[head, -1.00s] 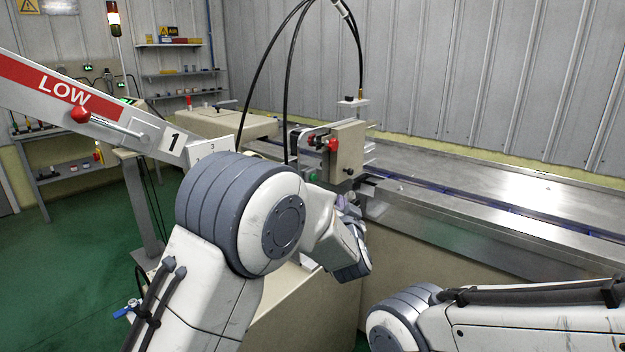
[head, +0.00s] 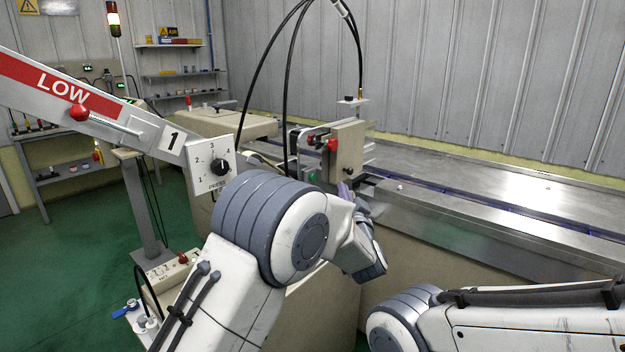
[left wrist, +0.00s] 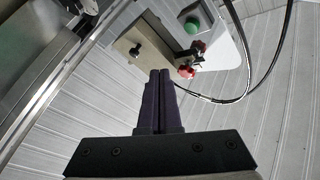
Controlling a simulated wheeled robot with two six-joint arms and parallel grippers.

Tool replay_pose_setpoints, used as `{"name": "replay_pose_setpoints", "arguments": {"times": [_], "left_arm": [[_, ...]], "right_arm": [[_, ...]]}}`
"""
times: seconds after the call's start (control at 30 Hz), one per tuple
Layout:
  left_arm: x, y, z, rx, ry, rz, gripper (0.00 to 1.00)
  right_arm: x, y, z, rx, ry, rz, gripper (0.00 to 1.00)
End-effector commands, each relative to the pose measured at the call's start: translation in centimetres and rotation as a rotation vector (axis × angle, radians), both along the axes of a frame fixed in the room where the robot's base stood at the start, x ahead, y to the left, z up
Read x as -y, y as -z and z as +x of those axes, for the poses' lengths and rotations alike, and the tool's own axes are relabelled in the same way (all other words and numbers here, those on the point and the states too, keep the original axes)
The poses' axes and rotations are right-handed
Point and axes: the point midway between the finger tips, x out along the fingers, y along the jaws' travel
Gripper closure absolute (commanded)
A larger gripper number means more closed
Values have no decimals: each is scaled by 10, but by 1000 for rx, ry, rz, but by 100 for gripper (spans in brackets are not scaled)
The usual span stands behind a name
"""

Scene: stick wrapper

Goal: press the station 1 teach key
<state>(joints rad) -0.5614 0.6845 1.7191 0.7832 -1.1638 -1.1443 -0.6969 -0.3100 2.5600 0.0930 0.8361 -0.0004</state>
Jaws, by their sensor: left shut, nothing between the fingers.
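My left gripper (head: 345,190) is at the end of the bent left arm, beside the beige plate (head: 346,150) of the station on the line. Its purple fingers (left wrist: 160,100) are together and empty in the left wrist view. Ahead of them are the beige plate with a black knob (left wrist: 135,50), red knobs (left wrist: 186,72) and a green button (left wrist: 192,26). The green button (head: 313,177) also shows small in the head view. The fingertips appear apart from these controls. I cannot tell which control is the station 1 teach key. My right gripper is out of view.
A bar marked LOW and 1 (head: 110,110) crosses the left side and carries a dial panel (head: 208,172). A small box with a red button (head: 172,270) stands low at the left. Black hoses (head: 288,90) arch over the station. A metal bed (head: 480,190) runs right.

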Motion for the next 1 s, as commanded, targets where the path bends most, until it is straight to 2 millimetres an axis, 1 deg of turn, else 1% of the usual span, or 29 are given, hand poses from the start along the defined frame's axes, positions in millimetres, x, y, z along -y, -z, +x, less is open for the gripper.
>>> {"name": "replay_pose_setpoints", "arguments": {"times": [0.03,0.2,0.4,0.6,1.0], "left_arm": [[-9,1,5,0,-5,-1,100],[-28,1,19,1,-3,-1,100],[-43,0,31,-1,-2,0,100],[-49,0,36,-1,0,-1,100],[-49,0,36,-1,-1,0,100]], "right_arm": [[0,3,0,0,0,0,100],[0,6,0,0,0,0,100],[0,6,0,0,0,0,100],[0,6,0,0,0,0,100],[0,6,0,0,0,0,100]]}}
